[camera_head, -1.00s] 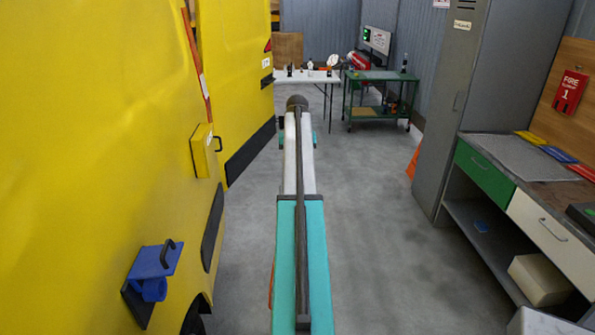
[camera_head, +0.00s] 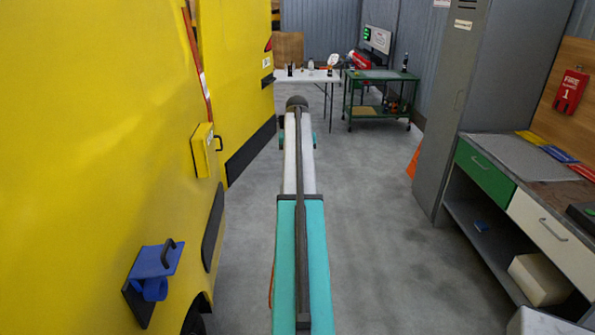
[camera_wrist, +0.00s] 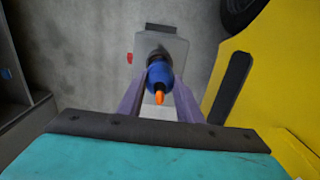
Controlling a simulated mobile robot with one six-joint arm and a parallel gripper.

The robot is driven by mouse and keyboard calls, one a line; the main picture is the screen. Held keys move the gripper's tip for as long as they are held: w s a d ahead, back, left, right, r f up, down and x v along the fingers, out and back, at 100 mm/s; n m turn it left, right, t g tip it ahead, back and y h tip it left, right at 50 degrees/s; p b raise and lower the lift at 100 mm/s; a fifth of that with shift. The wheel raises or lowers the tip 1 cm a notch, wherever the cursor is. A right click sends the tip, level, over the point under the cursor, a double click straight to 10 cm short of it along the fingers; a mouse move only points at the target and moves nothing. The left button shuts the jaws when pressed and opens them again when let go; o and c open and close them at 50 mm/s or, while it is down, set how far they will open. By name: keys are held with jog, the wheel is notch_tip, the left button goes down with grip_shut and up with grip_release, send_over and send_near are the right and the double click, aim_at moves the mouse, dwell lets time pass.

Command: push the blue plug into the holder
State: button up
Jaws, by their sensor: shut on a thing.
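In the wrist view my gripper (camera_wrist: 159,100) is shut on the blue plug (camera_wrist: 159,73), a dark blue rounded piece with an orange tip pointing toward the camera. The plug sits between the two purplish fingers. Just beyond it is a light grey block (camera_wrist: 176,48) with a dark piece at its far edge and a small red part on its left side. I cannot tell whether this block is the holder, or whether the plug touches it. In the head view my arm reaches straight ahead, and the plug and fingertips cannot be made out.
A yellow vehicle (camera_head: 90,130) fills the left side, with a blue bracket (camera_head: 157,261) and a yellow box (camera_head: 203,150) on its flank. A grey locker (camera_head: 478,100) and workbench (camera_head: 530,210) stand right. A green cart (camera_head: 380,75) and white table (camera_head: 300,77) stand ahead. Grey floor lies between.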

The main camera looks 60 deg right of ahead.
jog(key=shift+f+b, duration=0.75)
jog(key=shift+f, duration=1.8)
dwell(1.3)
jog(key=o, duration=1.3)
jog(key=shift+c, duration=0.2)
jog(key=shift+r, duration=0.15)
notch_tip(320, 180, up, 14)
jog(key=p, duration=0.7)
jog(key=shift+f, duration=0.2)
jog(key=shift+s, duration=0.1)
